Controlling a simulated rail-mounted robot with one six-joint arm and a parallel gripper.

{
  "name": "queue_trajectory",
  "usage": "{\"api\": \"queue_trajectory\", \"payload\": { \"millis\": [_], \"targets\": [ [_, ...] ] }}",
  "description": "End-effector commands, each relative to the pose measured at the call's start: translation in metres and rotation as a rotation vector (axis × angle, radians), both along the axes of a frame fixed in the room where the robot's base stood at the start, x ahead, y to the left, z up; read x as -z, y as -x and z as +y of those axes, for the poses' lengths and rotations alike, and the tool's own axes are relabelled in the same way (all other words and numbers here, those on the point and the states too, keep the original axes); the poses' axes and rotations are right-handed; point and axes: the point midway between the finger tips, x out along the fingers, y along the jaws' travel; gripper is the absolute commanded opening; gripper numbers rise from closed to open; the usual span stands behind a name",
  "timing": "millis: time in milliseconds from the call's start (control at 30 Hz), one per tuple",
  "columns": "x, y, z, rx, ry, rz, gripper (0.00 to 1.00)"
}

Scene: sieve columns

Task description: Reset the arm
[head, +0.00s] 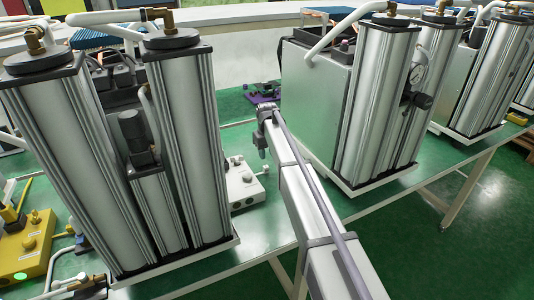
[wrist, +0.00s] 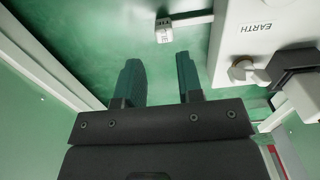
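My arm reaches in from the bottom of the head view, between two groups of sieve columns. My gripper (head: 262,150) hangs at its far end above the green table top (head: 285,205). In the wrist view the two dark green fingers of my gripper (wrist: 160,65) stand apart with nothing between them. A small white block (wrist: 164,31) lies beyond the fingertips. A white box marked EARTH (wrist: 228,65) is to the right of the fingers, apart from them.
Tall silver sieve columns (head: 185,130) stand close on the left, and another set (head: 372,100) stands on the right. A white unit (head: 243,186) sits on the table beside the left columns. A yellow box (head: 32,245) is at the far left. Green floor is at the lower right.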

Motion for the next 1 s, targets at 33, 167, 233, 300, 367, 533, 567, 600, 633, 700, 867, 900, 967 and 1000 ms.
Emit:
{"api": "queue_trajectory", "payload": {
  "millis": [33, 167, 233, 300, 367, 533, 567, 600, 633, 700, 867, 900, 967, 1000],
  "targets": [
    [-0.024, 0.000, 0.000, 0.000, 0.000, 0.000, 0.34],
    [-0.038, 0.000, 0.000, 0.000, 0.000, 0.000, 0.34],
    [-0.038, 0.000, 0.000, 0.000, 0.000, 0.000, 0.34],
    [-0.036, 0.000, 0.000, 0.000, 0.000, 0.000, 0.34],
    [-0.035, 0.000, 0.000, 0.000, 0.000, 0.000, 0.34],
    [-0.035, 0.001, -0.001, 0.029, 0.000, 0.000, 0.34],
    [-0.035, 0.011, -0.002, 0.049, 0.000, 0.000, 0.34],
    [-0.035, 0.031, -0.004, 0.070, 0.000, 0.000, 0.34],
    [-0.035, 0.050, -0.007, 0.087, 0.000, 0.001, 0.34],
    [-0.039, 0.105, -0.018, 0.135, 0.000, 0.001, 0.34],
    [-0.053, 0.259, -0.055, 0.261, 0.000, 0.001, 0.34],
    [-0.056, 0.293, -0.063, 0.289, 0.000, 0.001, 0.34],
    [-0.061, 0.337, -0.073, 0.319, 0.000, 0.001, 0.34],
    [-0.063, 0.361, -0.078, 0.334, 0.000, 0.001, 0.34]
  ]
}}
